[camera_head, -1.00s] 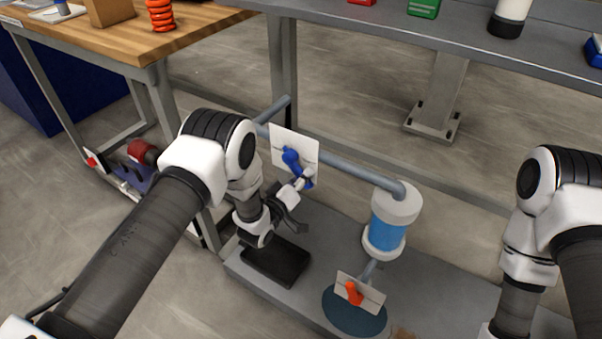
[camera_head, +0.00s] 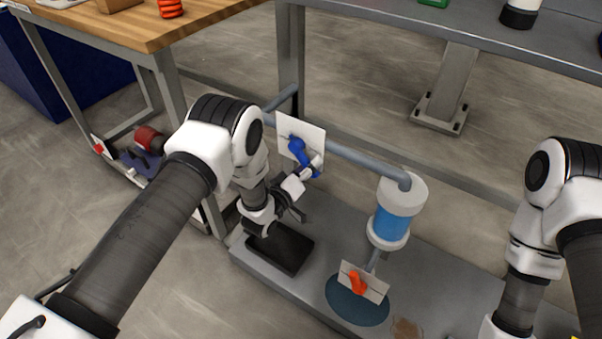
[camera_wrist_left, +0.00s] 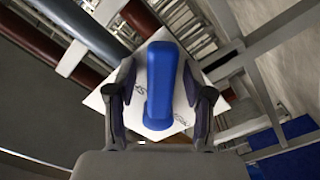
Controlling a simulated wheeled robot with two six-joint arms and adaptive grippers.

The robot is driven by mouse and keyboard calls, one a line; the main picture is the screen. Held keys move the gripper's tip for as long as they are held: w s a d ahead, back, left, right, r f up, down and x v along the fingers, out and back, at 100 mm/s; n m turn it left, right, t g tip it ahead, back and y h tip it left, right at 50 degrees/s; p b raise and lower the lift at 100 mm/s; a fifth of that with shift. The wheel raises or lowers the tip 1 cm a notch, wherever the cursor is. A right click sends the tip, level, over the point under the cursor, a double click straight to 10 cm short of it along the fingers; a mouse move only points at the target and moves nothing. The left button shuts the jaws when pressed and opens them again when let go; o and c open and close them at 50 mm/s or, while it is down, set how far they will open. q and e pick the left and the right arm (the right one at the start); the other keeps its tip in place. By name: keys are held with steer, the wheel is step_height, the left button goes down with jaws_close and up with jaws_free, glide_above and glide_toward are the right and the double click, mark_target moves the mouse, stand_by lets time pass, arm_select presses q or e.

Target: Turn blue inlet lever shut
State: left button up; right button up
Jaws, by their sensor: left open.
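The blue inlet lever (camera_head: 303,156) sits in front of a white plate (camera_head: 314,136) on the grey pipe. In the head view it slants down to the right. My left gripper (camera_head: 309,178) is at the lever's lower end. In the left wrist view the blue lever (camera_wrist_left: 160,85) stands between the two open fingers of the left gripper (camera_wrist_left: 160,108), with a gap showing on each side. Lettering on the white plate behind it is partly hidden. My right arm shows at the right edge, but its gripper is out of frame.
A blue and white filter cylinder (camera_head: 392,222) stands right of the lever. Below it an orange lever (camera_head: 357,283) sits on another white plate. A black block (camera_head: 280,247) lies on the grey base beneath my left arm. A grey bench (camera_head: 470,38) spans the back.

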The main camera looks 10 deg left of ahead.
arm_select(q)
steer(key=v, duration=1.1)
steer(key=shift+s, duration=0.25)
